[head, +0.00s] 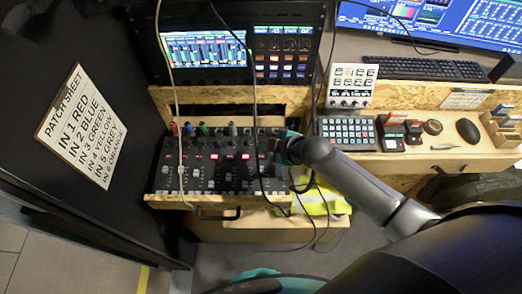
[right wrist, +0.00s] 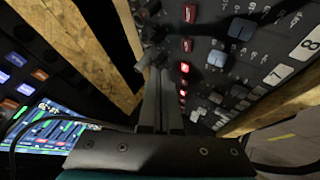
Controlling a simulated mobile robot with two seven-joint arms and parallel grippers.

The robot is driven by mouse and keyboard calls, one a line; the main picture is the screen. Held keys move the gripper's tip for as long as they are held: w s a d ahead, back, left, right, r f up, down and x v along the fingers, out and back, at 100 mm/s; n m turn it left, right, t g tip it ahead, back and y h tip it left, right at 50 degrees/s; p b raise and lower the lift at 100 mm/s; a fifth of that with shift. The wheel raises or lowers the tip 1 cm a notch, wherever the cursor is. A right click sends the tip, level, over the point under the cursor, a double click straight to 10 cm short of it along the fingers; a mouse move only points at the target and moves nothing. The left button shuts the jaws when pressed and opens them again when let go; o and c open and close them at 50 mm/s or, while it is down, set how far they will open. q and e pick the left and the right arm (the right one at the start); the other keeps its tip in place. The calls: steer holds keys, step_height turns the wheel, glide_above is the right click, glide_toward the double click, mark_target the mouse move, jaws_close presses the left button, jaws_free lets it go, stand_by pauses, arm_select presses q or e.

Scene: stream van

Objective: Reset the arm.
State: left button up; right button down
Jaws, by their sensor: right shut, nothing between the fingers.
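My right arm comes in from the lower right in the head view, and its gripper (head: 283,150) is over the right part of the mixer panel (head: 215,178). In the right wrist view the two fingers (right wrist: 157,75) are together with nothing between them. Their tips are close to the panel's knobs and lit red buttons (right wrist: 186,45); I cannot tell whether they touch. The gripper and arm hide the panel's right edge. My left gripper is not in view.
Colored plugs (head: 203,129) and hanging cables stand at the panel's back. A rack with a screen (head: 203,49) rises behind. To the right are a button pad (head: 348,133), a keyboard (head: 425,68) and a mouse (head: 467,130). A patch sheet (head: 82,127) is on the left.

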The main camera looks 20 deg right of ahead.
step_height(320, 180, up, 2)
steer(key=shift+r+p, duration=0.2)
steer(key=shift+p, duration=0.7)
